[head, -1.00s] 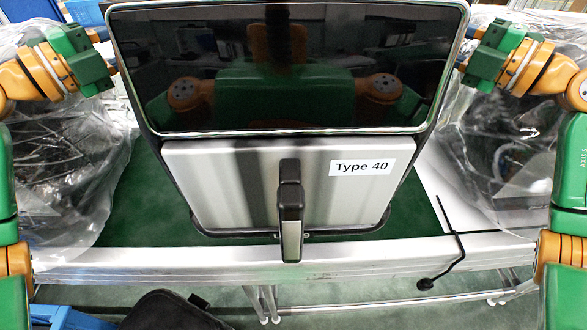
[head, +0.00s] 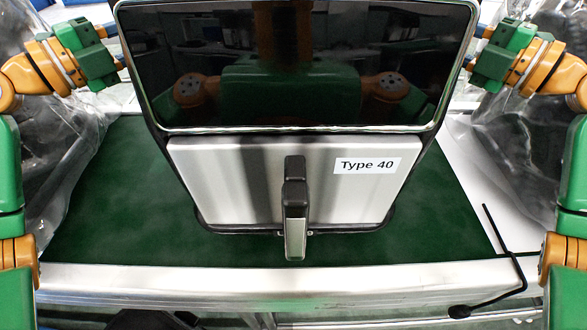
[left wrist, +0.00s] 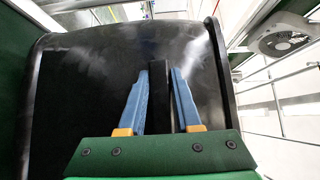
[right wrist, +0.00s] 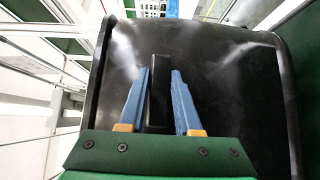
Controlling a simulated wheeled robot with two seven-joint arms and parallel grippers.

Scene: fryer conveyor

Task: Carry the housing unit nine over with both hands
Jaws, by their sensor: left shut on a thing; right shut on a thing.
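The housing unit has a black glossy screen (head: 296,66) and a silver front panel (head: 235,180) with a "Type 40" label and a black latch. It is upright in front of me, over the green table (head: 110,215); I cannot tell whether it touches the surface. My left gripper (left wrist: 158,75) is shut on a black handle on the unit's dark side wall (left wrist: 90,90). My right gripper (right wrist: 161,75) is shut on a matching handle on the opposite wall (right wrist: 235,90). In the head view both hands flank the screen, and the fingertips are hidden by its edges.
The table has a pale metal front edge (head: 230,280). A black thin-stemmed object (head: 490,300) hangs over that edge at the right, near a white sheet (head: 465,190). Clear plastic wrapping (head: 60,150) lies at both sides. Green surface is bare left of the unit.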

